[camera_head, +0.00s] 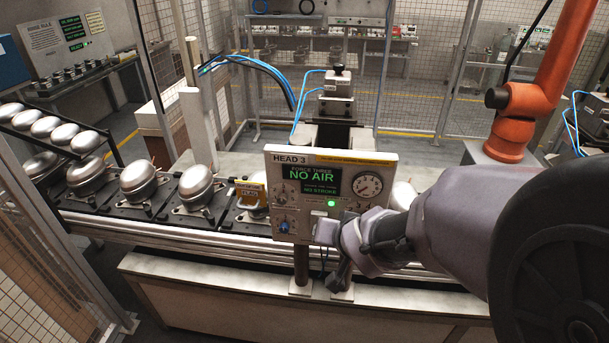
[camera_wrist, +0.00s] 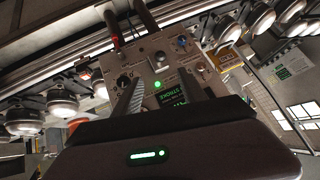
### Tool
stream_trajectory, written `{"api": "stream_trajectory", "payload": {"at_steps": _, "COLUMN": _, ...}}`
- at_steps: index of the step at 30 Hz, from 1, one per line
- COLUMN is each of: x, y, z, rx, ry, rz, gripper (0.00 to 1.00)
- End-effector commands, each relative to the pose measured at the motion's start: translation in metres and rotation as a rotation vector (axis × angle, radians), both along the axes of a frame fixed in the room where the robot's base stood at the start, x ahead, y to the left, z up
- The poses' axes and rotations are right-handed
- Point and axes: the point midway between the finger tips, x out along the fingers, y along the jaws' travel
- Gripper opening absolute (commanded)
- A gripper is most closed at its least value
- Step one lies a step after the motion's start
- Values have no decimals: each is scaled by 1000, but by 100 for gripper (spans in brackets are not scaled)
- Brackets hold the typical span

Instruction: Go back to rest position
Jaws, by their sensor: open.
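My gripper (camera_head: 335,255) is in front of the lower right of the HEAD 3 control panel (camera_head: 274,174). In the wrist view its two fingers (camera_wrist: 158,84) are spread apart, with nothing held between them, and point at the panel face (camera_wrist: 145,62). I cannot tell whether a fingertip touches the panel. The panel screen (camera_head: 309,181) reads "NO AIR" and "NO STROKE". A green lamp (camera_head: 331,203) is lit on it, and a round gauge (camera_head: 368,186) is at its right. My arm reaches in from the right and hides part of the bench.
A conveyor (camera_head: 170,227) carries several silver compressors (camera_head: 138,181) behind the panel. An orange robot arm (camera_head: 540,97) stands at the back right. Mesh fencing (camera_head: 25,245) is at the left.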

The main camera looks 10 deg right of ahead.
Motion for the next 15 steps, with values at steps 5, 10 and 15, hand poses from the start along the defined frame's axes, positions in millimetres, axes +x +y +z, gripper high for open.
{"api": "stream_trajectory", "payload": {"at_steps": 5, "x": -36, "y": -15, "z": -48, "rx": -38, "ry": 35, "rz": -73, "gripper": 49}}
{"api": "stream_trajectory", "payload": {"at_steps": 10, "x": -122, "y": -5, "z": -123, "rx": 7, "ry": 151, "rz": -104, "gripper": 49}}
{"api": "stream_trajectory", "payload": {"at_steps": 15, "x": -190, "y": 30, "z": -170, "rx": 112, "ry": 238, "rz": -26, "gripper": 49}}
